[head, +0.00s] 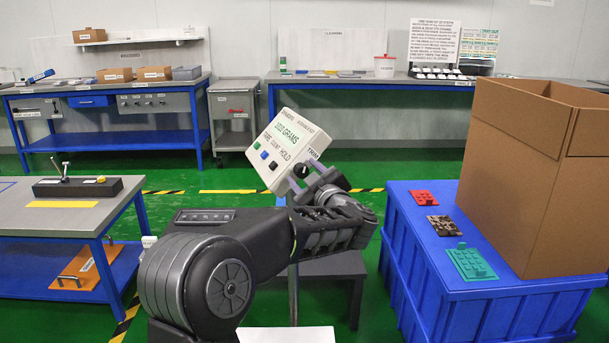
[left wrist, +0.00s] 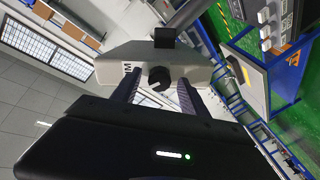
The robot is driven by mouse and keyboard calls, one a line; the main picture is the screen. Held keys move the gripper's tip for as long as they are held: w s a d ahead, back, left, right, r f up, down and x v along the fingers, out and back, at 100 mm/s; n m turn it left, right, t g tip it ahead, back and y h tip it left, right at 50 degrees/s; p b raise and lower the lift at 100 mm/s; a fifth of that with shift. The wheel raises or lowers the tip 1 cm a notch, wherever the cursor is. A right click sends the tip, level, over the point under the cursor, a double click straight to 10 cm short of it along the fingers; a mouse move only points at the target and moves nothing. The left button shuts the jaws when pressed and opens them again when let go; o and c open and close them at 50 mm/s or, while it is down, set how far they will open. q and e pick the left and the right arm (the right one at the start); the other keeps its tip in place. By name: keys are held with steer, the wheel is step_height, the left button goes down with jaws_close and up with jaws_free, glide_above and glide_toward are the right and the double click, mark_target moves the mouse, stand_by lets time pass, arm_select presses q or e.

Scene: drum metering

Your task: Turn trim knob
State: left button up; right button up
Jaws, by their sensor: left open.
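The trim knob (head: 301,170) is a small black round knob at the lower right of a pale display box (head: 288,140). The box's screen reads in grams, with labelled buttons below it. In the left wrist view the knob (left wrist: 159,77) shows a light pointer line and sits on the box's light side face (left wrist: 140,66). My left gripper (head: 309,180) is open at the knob. In the left wrist view its two fingers (left wrist: 156,90) stand on either side of the knob, with gaps visible. Whether a fingertip touches the box cannot be told. My right gripper is not seen.
A blue crate (head: 420,262) at right bears a large cardboard box (head: 530,190) and red, brown and teal pieces. A grey-topped workbench (head: 35,222) stands at left. Benches (head: 110,85) line the back wall.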

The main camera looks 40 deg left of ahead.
arm_select(q)
steer(key=v, duration=0.7)
steer(key=shift+s+d+p, duration=0.15)
steer(key=shift+d+p, duration=0.1)
steer(key=shift+p, duration=0.05)
